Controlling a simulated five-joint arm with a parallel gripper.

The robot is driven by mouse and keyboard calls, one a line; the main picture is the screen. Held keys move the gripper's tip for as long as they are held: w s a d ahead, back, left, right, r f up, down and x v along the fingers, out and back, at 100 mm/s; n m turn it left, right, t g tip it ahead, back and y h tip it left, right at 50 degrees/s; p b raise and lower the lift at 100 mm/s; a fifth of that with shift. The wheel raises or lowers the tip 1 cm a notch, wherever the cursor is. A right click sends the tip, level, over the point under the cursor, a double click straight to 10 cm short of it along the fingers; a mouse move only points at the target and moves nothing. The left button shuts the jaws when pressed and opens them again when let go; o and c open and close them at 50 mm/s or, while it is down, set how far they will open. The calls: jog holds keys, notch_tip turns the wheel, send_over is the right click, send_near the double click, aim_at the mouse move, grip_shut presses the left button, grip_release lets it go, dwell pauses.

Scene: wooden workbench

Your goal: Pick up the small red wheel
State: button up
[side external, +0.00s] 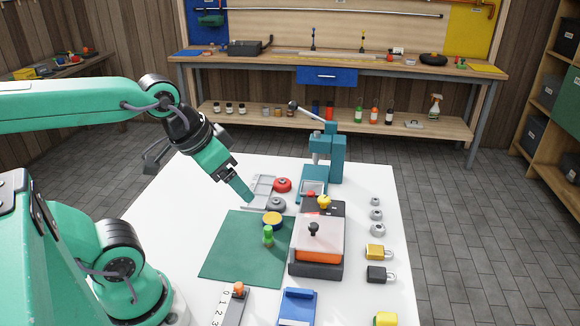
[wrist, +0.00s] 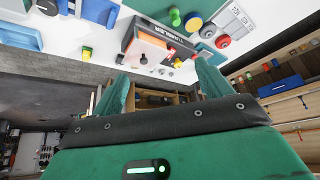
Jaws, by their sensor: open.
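In the wrist view the red wheel (wrist: 223,41) shows at the upper right, next to the grey wheel (wrist: 207,31). My gripper (side external: 246,194) is above the table, tilted down to the right, left of the red wheel and apart from it. In the wrist view my gripper (wrist: 165,80) has its two green fingers spread wide with nothing between them.
A grey tray (side external: 260,188) lies beside the wheels. A teal press (side external: 335,158) stands behind right; an orange-and-black box (side external: 316,255) is to the right.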

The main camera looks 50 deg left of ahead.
jog(key=shift+w+r, duration=0.1)
jog(key=shift+w, duration=0.05)
jog(key=n+g, duration=0.1)
jog(key=g, duration=0.4)
send_over(282, 180)
jog(key=f, duration=1.5)
jog(key=shift+d, duration=0.25)
jog(key=shift+w+a+f+g, duration=0.1)
jog(key=shift+a+f+g, duration=0.2)
jog(key=shift+f, duration=0.15)
jog(key=shift+d+f, duration=0.1)
jog(key=shift+f, duration=3.8)
